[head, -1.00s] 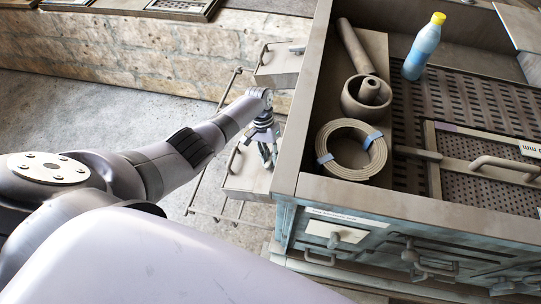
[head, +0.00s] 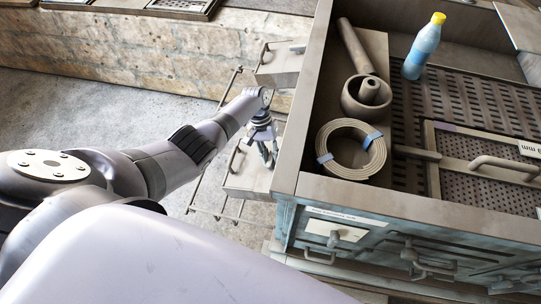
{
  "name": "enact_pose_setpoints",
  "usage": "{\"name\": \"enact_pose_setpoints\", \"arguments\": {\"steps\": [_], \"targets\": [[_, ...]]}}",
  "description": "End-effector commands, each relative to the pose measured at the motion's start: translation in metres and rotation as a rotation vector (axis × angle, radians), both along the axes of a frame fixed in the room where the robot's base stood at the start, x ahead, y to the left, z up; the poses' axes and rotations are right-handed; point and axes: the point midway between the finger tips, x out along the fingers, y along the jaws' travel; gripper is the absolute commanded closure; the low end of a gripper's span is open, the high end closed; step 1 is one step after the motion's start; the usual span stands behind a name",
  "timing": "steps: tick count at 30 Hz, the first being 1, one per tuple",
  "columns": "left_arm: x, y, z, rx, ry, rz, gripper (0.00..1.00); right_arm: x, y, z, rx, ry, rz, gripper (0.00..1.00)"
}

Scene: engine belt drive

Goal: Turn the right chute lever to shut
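My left gripper (head: 269,155) points down over the lower of two grey boxes at the cabinet's left side; it is small in view, and I cannot tell how far its fingers are apart. That lower box (head: 240,186) has a bar handle on its left. Any lever on it is hidden by the gripper, and contact cannot be made out. The upper box (head: 279,66) carries a small grey lever (head: 297,49) on top. I cannot tell for certain which box is the right chute. My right gripper is out of view.
The cabinet (head: 400,208) stands close to the gripper's right. On it are a belt coil (head: 349,168), a cup-shaped part (head: 355,108) and a blue bottle (head: 423,46). Thin rails (head: 205,212) run beside the boxes. Open floor (head: 90,110) lies to the left.

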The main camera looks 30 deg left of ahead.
Motion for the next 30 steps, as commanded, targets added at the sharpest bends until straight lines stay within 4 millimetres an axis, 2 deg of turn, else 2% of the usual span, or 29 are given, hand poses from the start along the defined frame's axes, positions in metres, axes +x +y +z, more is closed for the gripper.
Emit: {"name": "enact_pose_setpoints", "arguments": {"steps": [7, 16, 19, 23, 30], "targets": [[0.000, 0.000, 0.000, 0.000, -0.001, -0.001, 0.64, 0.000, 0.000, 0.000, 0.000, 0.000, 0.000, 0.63], [0.000, 0.000, 0.001, 0.000, 0.000, -0.001, 0.63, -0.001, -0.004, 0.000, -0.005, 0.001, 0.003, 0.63], [0.002, 0.002, 0.006, 0.000, 0.000, -0.001, 0.63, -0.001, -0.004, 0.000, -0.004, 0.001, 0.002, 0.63], [0.006, 0.010, 0.025, 0.001, -0.004, -0.001, 0.63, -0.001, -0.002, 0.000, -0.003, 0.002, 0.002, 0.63], [0.017, 0.027, 0.073, 0.001, -0.004, 0.000, 0.63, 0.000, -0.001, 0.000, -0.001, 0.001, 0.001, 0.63]]}}
